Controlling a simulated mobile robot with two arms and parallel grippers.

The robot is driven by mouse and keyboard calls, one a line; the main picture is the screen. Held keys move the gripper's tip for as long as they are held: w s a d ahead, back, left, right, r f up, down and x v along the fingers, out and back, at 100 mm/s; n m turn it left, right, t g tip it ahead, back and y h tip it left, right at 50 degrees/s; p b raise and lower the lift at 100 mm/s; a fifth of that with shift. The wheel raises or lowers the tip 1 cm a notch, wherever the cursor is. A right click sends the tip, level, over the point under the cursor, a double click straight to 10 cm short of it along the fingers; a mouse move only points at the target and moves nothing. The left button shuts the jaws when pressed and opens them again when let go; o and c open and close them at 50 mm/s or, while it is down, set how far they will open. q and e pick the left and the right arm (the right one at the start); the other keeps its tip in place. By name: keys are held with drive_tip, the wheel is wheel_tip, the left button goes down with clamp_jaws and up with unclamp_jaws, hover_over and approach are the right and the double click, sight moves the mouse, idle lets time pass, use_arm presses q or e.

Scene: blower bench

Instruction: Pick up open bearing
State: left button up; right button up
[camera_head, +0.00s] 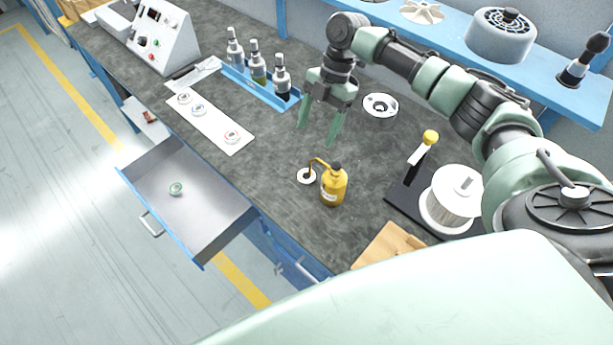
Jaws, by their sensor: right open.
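My right gripper (317,136) hangs over the middle of the bench, its two green fingers apart and pointing down, with nothing between them. Several small ring-shaped parts look like bearings. A white strip to the left of the gripper holds a greyish ring (184,98), a bluish ring (198,110) and a reddish ring (232,137). A greenish ring (176,188) lies in the open drawer. A small pale disc (302,177) with a dark centre lies under the oil can's spout. I cannot tell which is the open bearing. My left gripper is out of view.
The yellow oil can (334,188) stands just in front of the gripper. A blue tray (262,90) with bottles is behind left, a round metal housing (381,106) to the right. A wire spool (452,204) stands front right. The drawer (236,215) is pulled out.

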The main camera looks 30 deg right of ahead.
drive_tip(key=f, duration=0.1)
drive_tip(key=b, duration=0.8)
approach(305, 179)
drive_tip(key=p+x, duration=0.2)
drive_tip(key=x, duration=0.3)
drive_tip(key=shift+s+a+f+p, duration=0.15)
drive_tip(key=shift+a+f+p, duration=0.05)
drive_tip(key=shift+f+p, duration=0.15)
drive_tip(key=shift+f, duration=0.3)
clamp_jaws()
drive_tip(key=shift+r, duration=0.1)
